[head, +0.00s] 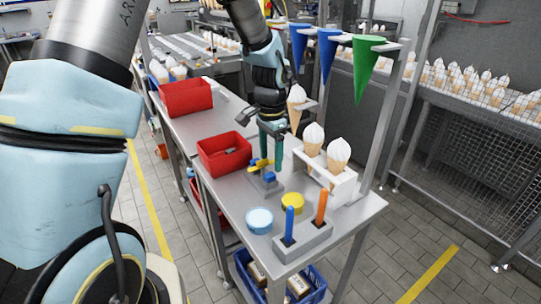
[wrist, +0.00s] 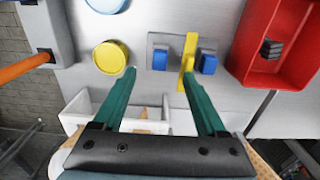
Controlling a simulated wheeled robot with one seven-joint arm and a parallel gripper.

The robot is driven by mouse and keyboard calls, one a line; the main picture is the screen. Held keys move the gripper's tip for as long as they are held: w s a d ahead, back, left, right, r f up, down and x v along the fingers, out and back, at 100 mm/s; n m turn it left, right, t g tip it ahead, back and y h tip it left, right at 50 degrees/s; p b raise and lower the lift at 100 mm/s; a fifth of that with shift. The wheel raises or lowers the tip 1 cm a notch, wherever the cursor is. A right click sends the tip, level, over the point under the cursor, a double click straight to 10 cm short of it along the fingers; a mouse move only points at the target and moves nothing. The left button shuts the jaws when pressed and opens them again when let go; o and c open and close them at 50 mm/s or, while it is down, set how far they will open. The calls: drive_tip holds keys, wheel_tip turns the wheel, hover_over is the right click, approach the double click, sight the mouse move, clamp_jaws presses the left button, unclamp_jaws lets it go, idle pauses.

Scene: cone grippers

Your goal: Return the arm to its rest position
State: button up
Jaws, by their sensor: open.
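My gripper (head: 271,150) hangs over the metal table (head: 222,186), with teal fingers pointing down. In the wrist view, my gripper (wrist: 159,76) has its two fingers wide apart, with nothing held between them. Below the fingertips is a grey fixture with blue blocks (head: 269,178) and a yellow bar (head: 260,165). The yellow bar (wrist: 189,52) also shows near the right fingertip in the wrist view; I cannot tell if they touch.
A white rack (head: 343,187) holds ice cream cones close to my gripper's right. A red bin (head: 224,153) stands to the left. Blue and green cones (head: 367,60) hang above right. Screwdriver-like orange (head: 321,205) and blue handles (head: 289,224) stand at the front.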

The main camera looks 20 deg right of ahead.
drive_tip(key=w+a+r+n+b, duration=0.25)
drive_tip(key=a+n, duration=0.35)
drive_tip(key=a, duration=0.9)
drive_tip(key=s+a+r+n, duration=0.1)
drive_tip(key=s+a+n, duration=0.2)
drive_tip(key=a, duration=0.4)
drive_tip(key=s+a+r+n+t, duration=0.1)
drive_tip(key=s+a+n, duration=0.2)
drive_tip(key=a+n, duration=0.2)
drive_tip(key=a, duration=0.3)
drive_tip(key=shift+s+a+r+n+t+b, duration=0.25)
drive_tip(key=shift+s+n+t+b, duration=0.05)
drive_tip(key=shift+n+b, duration=0.1)
drive_tip(key=shift+o, duration=0.4)
